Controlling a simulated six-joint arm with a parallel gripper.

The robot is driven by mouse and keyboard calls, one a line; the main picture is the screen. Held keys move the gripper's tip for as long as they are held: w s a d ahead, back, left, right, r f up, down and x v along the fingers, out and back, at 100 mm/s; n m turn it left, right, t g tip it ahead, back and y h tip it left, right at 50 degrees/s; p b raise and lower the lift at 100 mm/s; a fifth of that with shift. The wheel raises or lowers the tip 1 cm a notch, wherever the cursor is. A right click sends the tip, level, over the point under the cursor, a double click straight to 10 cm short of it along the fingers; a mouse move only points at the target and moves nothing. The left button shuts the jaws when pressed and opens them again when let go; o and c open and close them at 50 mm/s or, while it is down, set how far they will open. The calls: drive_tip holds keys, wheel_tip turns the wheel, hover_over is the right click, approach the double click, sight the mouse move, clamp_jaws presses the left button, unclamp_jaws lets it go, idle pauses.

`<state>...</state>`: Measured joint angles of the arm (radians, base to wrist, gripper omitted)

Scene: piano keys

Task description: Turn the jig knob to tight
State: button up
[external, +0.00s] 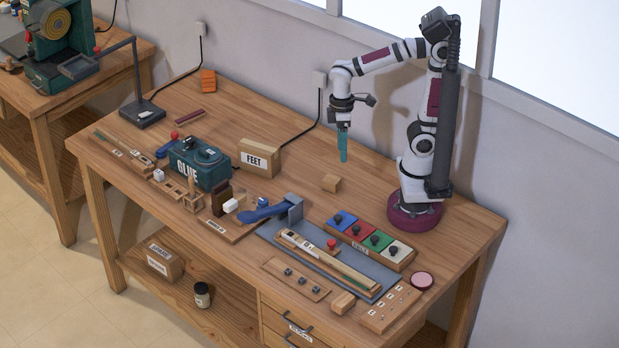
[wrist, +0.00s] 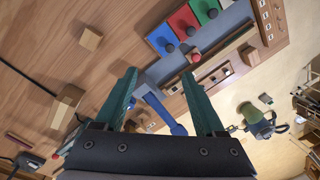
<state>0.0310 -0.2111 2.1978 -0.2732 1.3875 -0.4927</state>
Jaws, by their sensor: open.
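A small red knob (external: 332,243) stands at the far side of a wooden jig strip (external: 318,254) on a grey-blue mat (external: 265,231). It also shows in the wrist view (wrist: 196,57), just beyond the right fingertip. Its tight and loose marks are too small to read. A blue lever (external: 263,212) with a grey bracket (external: 294,208) sits at the mat's left end; the lever shows between my fingers in the wrist view (wrist: 163,114). My gripper (external: 343,157) has teal fingers, open and empty, pointing down high above the bench, behind the mat.
A rack of blue, red, green and white blocks with dark knobs (external: 369,239) stands right of the red knob. The green GLUE machine (external: 200,164) is left. Bare bench surrounds the wooden block.

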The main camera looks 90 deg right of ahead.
drive_tip(key=w+d+f+n, duration=0.25)
drive_tip(key=w+n, duration=0.55)
drive_tip(key=w, duration=0.7)
drive_tip(key=n+h, duration=0.1)
drive_tip(key=n, duration=0.4)
hover_over(263, 200)
wheel_tip(263, 200, down, 4)
wheel_tip(263, 200, down, 15)
drive_tip(key=shift+a+f, duration=0.1)
clamp_jaws()
